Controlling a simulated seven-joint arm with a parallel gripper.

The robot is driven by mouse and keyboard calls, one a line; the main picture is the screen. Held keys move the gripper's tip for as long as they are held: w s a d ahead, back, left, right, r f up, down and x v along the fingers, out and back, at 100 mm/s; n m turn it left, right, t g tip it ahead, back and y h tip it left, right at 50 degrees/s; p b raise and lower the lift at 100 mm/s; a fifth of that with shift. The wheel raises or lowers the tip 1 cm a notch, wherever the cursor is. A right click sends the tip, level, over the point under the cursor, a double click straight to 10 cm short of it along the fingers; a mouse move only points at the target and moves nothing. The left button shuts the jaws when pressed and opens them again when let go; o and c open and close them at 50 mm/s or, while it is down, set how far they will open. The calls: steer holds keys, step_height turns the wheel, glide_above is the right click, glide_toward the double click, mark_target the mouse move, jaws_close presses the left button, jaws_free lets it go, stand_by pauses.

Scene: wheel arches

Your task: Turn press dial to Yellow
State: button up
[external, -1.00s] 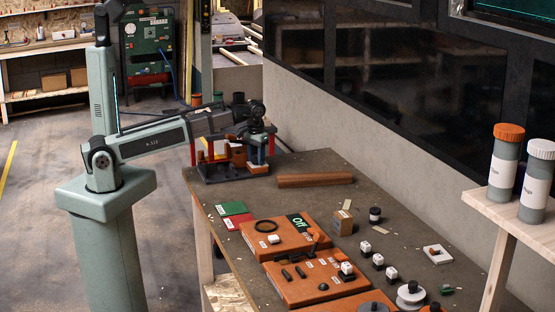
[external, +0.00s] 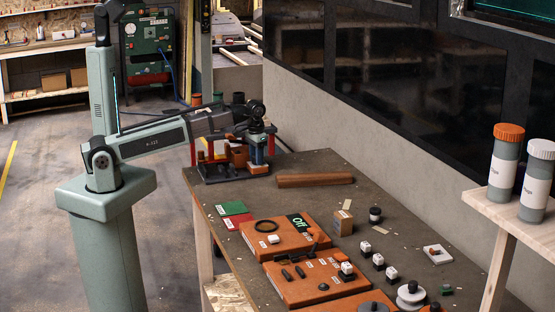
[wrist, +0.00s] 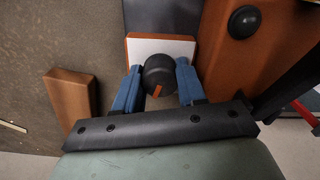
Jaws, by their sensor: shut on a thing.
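The press dial (wrist: 159,70) is a round black knob with an orange pointer mark. It sits on a white plate with an orange border (wrist: 133,49) on the press. My gripper (wrist: 157,84) has its two blue fingers on either side of the dial, shut on it. The orange pointer points toward the bottom of the wrist view. In the external view my gripper (external: 258,155) is at the press (external: 219,175) on the far end of the table. The dial is hidden there, and no colour labels can be read.
A brown bar (external: 315,180) lies on the table beside the press and shows in the wrist view (wrist: 73,101). A second black knob (wrist: 243,22) is on an orange part near my fingers. Orange control boxes (external: 290,235) stand nearer the camera.

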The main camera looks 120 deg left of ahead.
steer(key=m, duration=0.4)
steer(key=shift+m, duration=2.3)
steer(key=o, duration=0.8)
steer(key=shift+r, duration=0.1)
step_height(320, 180, up, 14)
